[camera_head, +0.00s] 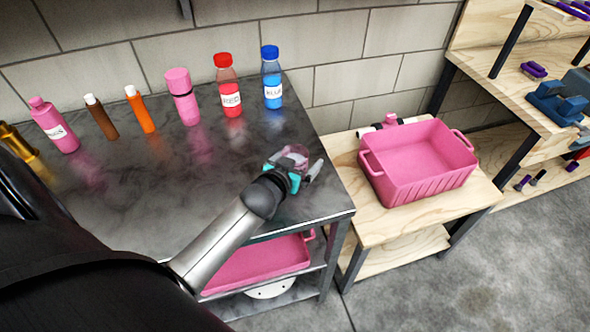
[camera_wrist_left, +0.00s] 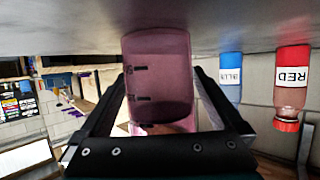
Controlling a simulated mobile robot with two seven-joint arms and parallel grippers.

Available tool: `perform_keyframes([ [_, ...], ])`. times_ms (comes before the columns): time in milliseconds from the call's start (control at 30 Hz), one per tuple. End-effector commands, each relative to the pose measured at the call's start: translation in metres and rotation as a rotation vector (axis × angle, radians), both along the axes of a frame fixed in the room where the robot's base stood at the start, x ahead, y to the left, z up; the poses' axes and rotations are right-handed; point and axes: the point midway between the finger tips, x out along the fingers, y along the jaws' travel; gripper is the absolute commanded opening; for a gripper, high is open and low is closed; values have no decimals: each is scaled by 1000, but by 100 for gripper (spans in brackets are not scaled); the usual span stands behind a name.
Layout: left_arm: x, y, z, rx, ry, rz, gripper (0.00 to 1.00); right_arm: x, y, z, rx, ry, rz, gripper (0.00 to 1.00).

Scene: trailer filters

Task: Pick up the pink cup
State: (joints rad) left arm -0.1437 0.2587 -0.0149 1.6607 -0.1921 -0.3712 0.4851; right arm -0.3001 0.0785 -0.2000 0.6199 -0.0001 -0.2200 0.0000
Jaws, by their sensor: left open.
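The pink cup (camera_wrist_left: 157,75) is see-through and stands between the two open fingers of my left gripper in the left wrist view, where the picture is upside down. In the head view the pink cup (camera_head: 297,153) is partly hidden by my left gripper (camera_head: 300,170), near the right edge of the dark table. The left gripper is open around the cup; a gap seems to show on each side of it, and I cannot tell if either finger touches. My right gripper is not in view.
A bottle with a red cap (camera_head: 229,86) and one with a blue cap (camera_head: 272,78) stand at the table's back, with several pink, brown and orange containers to their left. A pink crate (camera_head: 420,165) sits on a lower wooden table at right. The table's middle is clear.

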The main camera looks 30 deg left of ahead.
Motion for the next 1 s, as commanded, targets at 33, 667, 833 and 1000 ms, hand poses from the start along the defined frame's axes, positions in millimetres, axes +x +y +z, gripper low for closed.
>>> perform_keyframes([
  [33, 1, 0, -1, 0, 0, 0, 100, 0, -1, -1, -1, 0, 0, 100],
  [667, 1, 0, 0, 0, 0, 0, 53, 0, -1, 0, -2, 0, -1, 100],
  [833, 1, 0, 0, 0, 0, 0, 34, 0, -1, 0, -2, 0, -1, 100],
  [1000, 1, 0, 0, 0, 0, 0, 14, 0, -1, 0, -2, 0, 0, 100],
])
